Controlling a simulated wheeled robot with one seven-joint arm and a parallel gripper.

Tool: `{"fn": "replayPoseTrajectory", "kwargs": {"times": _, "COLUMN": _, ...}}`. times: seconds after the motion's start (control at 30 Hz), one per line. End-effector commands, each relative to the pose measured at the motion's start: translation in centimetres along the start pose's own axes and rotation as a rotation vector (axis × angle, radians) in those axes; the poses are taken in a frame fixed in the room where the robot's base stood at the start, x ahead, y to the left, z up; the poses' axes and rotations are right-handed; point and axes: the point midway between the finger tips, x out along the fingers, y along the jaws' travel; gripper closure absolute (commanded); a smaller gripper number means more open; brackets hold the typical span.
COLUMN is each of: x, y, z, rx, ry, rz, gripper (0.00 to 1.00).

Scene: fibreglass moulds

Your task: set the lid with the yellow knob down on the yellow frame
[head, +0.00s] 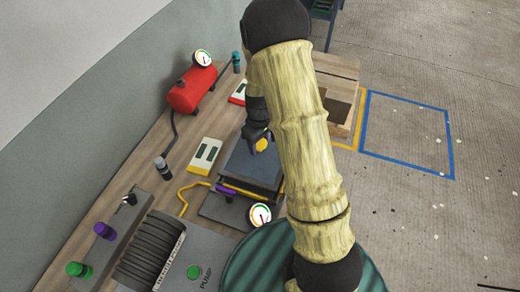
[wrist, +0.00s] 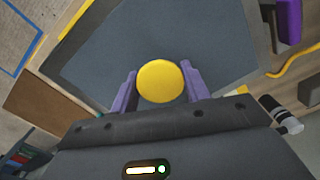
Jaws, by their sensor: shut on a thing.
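The lid (head: 245,165) is a dark grey square plate with a round yellow knob (head: 262,145). My gripper (head: 257,138) is shut on the knob. In the wrist view its purple fingers stand on either side of the knob (wrist: 160,81), and the lid (wrist: 155,35) spreads out around it. The yellow frame (head: 240,191) shows as a thin yellow strip under the lid's near edge in the head view; the lid hides most of it. The lid lies over the frame, but I cannot tell whether it touches.
A gauge (head: 260,214) and a purple clamp-like part (head: 224,190) are near the lid's front. A white and yellow box (head: 205,156) stands left. A red tank (head: 192,89) is farther back. A wooden crate (head: 338,85) is behind my arm.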

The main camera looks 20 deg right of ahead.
Motion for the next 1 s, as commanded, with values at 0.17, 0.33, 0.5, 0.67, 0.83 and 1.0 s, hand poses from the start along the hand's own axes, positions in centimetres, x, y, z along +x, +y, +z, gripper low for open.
{"fn": "replayPoseTrajectory", "kwargs": {"times": 0.17, "x": 0.1, "y": 0.2, "z": 0.0, "rx": 0.003, "ry": 0.002, "rz": 0.001, "gripper": 0.95}}
{"fn": "replayPoseTrajectory", "kwargs": {"times": 0.33, "x": 0.3, "y": 0.3, "z": 0.1, "rx": 0.006, "ry": 0.001, "rz": 0.0, "gripper": 0.95}}
{"fn": "replayPoseTrajectory", "kwargs": {"times": 0.5, "x": 2.0, "y": 0.3, "z": 0.2, "rx": 0.006, "ry": -0.003, "rz": -0.002, "gripper": 0.95}}
{"fn": "replayPoseTrajectory", "kwargs": {"times": 0.67, "x": 3.9, "y": 0.4, "z": 0.1, "rx": 0.007, "ry": -0.001, "rz": 0.0, "gripper": 0.95}}
{"fn": "replayPoseTrajectory", "kwargs": {"times": 0.83, "x": 4.3, "y": 0.3, "z": 0.0, "rx": 0.002, "ry": 0.001, "rz": 0.001, "gripper": 1.0}}
{"fn": "replayPoseTrajectory", "kwargs": {"times": 1.0, "x": 4.5, "y": 0.2, "z": 0.0, "rx": 0.0, "ry": -0.001, "rz": 0.0, "gripper": 0.42}}
